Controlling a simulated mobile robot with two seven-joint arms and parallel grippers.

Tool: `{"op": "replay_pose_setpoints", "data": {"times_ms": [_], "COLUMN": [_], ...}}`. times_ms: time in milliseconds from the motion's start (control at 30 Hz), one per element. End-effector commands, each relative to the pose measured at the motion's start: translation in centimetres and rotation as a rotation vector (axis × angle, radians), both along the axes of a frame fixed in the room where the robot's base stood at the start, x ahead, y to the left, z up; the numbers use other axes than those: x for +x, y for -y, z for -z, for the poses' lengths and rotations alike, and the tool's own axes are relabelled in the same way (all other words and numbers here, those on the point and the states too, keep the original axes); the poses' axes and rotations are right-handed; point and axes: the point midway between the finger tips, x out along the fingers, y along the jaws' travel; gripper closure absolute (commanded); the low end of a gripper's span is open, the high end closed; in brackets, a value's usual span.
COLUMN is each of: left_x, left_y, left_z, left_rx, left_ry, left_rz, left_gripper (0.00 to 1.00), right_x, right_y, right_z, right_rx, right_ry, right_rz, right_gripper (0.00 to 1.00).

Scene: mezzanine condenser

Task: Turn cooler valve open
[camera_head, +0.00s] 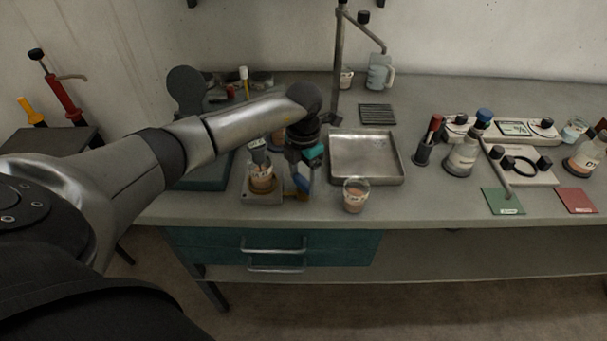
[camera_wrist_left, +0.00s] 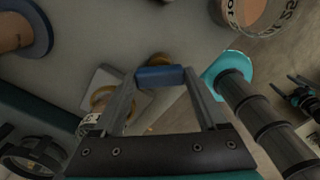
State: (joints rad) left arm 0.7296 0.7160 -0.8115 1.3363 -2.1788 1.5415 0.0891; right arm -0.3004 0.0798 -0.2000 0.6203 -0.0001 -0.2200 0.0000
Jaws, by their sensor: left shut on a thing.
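My left arm reaches in from the left over the bench, and its gripper (camera_head: 302,188) points down beside a small beaker on a square stand. In the left wrist view the two fingers (camera_wrist_left: 160,82) are shut on a blue piece (camera_wrist_left: 160,75), which looks like the cooler valve's handle. The blue piece also shows in the head view (camera_head: 301,183), low at the fingertips and partly hidden by the gripper. The valve body is mostly hidden, so I cannot tell how far it is turned. My right gripper is not in view.
A beaker of brownish liquid (camera_head: 355,195) stands at the bench's front edge, close right of the gripper. The beaker on the stand (camera_head: 262,179) is close left. A metal tray (camera_head: 366,150) lies behind. A dark ribbed part with a teal end (camera_wrist_left: 232,70) is near the right finger.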

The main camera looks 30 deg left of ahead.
Motion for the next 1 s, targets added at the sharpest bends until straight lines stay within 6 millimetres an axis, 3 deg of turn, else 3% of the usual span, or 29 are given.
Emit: {"op": "replay_pose_setpoints", "data": {"times_ms": [500, 1000], "left_x": [0.0, 0.1], "left_y": [0.0, 0.0], "left_z": [-0.2, -0.1], "left_rx": [0.001, 0.000], "left_ry": [-0.001, 0.001], "left_rz": [-0.405, -0.526], "left_gripper": [0.81, 0.81], "right_x": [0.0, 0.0], "right_y": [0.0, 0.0], "right_z": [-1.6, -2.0], "right_rx": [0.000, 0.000], "right_ry": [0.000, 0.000], "right_rz": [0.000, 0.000], "right_gripper": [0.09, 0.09]}}
